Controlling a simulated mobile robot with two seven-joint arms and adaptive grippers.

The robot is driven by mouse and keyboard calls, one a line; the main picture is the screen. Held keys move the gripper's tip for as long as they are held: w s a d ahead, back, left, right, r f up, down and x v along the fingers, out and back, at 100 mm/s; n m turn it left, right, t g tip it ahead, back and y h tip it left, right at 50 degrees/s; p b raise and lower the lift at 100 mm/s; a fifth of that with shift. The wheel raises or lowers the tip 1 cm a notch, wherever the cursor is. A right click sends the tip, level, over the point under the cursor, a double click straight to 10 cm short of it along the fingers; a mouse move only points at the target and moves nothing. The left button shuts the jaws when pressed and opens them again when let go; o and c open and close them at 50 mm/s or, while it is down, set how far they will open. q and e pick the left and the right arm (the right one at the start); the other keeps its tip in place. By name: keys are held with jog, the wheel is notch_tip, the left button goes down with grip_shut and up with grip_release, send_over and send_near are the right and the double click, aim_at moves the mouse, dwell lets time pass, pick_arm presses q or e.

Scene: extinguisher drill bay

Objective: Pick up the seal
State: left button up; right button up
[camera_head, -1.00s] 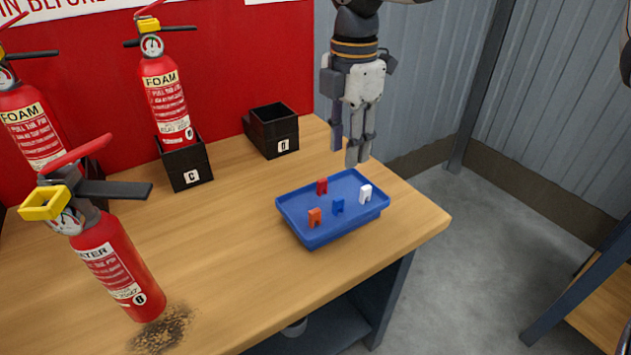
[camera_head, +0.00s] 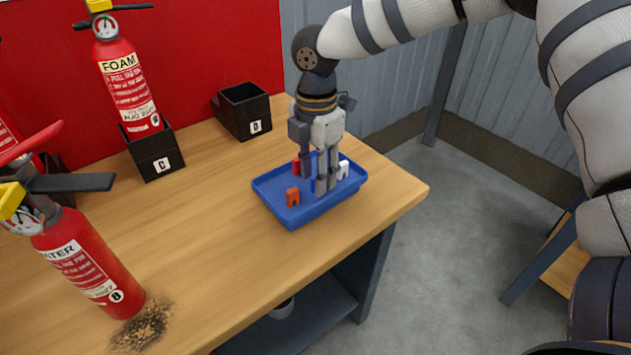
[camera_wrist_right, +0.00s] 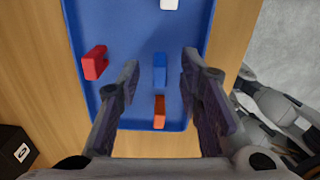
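Several small seals stand in a blue tray (camera_head: 270,198) on the bench: a red seal (camera_head: 296,166), a white seal (camera_head: 343,170), an orange seal (camera_head: 292,197) and a blue seal (camera_wrist_right: 160,70). My right gripper (camera_head: 317,182) points down over the tray. It hides the blue seal in the head view. In the right wrist view my right gripper (camera_wrist_right: 161,66) is open, and the blue seal shows between its two fingers, with no visible contact. The orange seal (camera_wrist_right: 159,112) is nearer the wrist, and the red seal (camera_wrist_right: 95,62) lies outside the left finger.
A water extinguisher (camera_head: 88,262) stands at the left near a dark scorch mark (camera_head: 142,328). A foam extinguisher (camera_head: 125,85) stands in black holder C (camera_head: 155,155). Black box D (camera_head: 245,112) is empty behind the tray. The bench between them is clear.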

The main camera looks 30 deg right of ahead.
grip_shut()
